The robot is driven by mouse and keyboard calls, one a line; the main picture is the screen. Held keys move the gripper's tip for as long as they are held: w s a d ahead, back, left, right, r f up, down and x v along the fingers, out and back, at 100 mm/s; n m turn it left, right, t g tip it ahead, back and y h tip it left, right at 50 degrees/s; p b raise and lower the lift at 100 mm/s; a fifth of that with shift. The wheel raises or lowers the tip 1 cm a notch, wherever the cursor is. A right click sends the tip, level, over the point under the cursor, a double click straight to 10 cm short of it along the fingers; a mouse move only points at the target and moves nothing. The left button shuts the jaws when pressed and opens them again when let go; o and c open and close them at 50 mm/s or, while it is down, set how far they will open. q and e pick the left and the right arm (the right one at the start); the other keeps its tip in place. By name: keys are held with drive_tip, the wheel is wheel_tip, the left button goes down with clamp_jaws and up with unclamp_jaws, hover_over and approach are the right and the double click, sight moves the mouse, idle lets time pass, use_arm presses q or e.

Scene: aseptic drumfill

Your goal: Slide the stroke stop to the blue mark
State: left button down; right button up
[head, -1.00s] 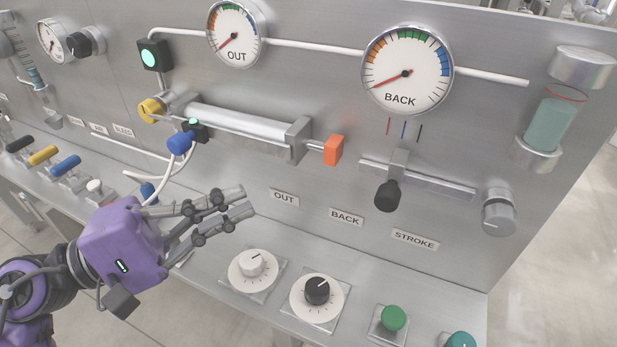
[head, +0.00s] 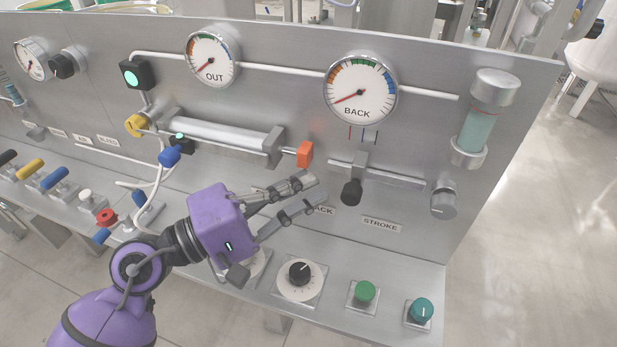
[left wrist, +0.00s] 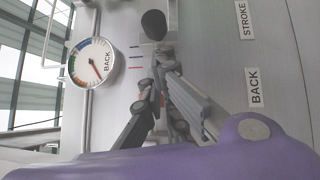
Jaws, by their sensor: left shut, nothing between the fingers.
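The stroke stop is a grey slider block (head: 360,167) with a black knob (head: 351,192) below it, on a horizontal rail (head: 400,178). Above it are a red mark (head: 349,132), a blue mark (head: 362,137) and a dark mark. The block is close below the blue mark; exact alignment is unclear. My left gripper (head: 308,194) is shut and empty, just left of the knob and apart from it, partly covering the BACK label. In the left wrist view the black knob (left wrist: 153,25) is beyond the fingers (left wrist: 165,98). My right gripper is not in view.
An orange block (head: 305,154) on a cylinder rod is above my left fingers. The BACK gauge (head: 360,91) is above the marks. A grey knob (head: 443,199) sits at the rail's right end. A black dial (head: 300,273) and green button (head: 365,292) are on the ledge below.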

use_arm(q)
drive_tip(key=shift+s+d, duration=0.15)
drive_tip(key=shift+d, duration=0.45)
